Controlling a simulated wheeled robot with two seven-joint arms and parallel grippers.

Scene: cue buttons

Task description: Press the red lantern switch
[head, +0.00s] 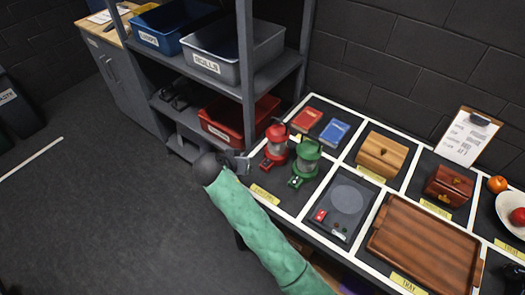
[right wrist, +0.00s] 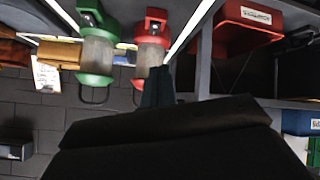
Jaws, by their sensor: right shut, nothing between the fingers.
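The red lantern (head: 277,141) stands upright on the table's left part, with its small switch base (head: 266,163) facing the front left. The green lantern (head: 307,157) stands just to its right. My right gripper (head: 243,164) is shut and empty, just left of the red lantern's switch base; I cannot tell whether it touches. In the right wrist view, which looks upside down, the closed fingers (right wrist: 159,85) point toward the red lantern (right wrist: 152,45), with the green lantern (right wrist: 96,45) beside it. My left gripper is not in view.
A shelf with a red bin (head: 238,118) stands close behind and left of my gripper. Red and blue books (head: 334,131) lie behind the lanterns. A hot plate (head: 345,203), wooden boxes (head: 382,154) and a tray (head: 425,245) are to the right. Open floor is at left.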

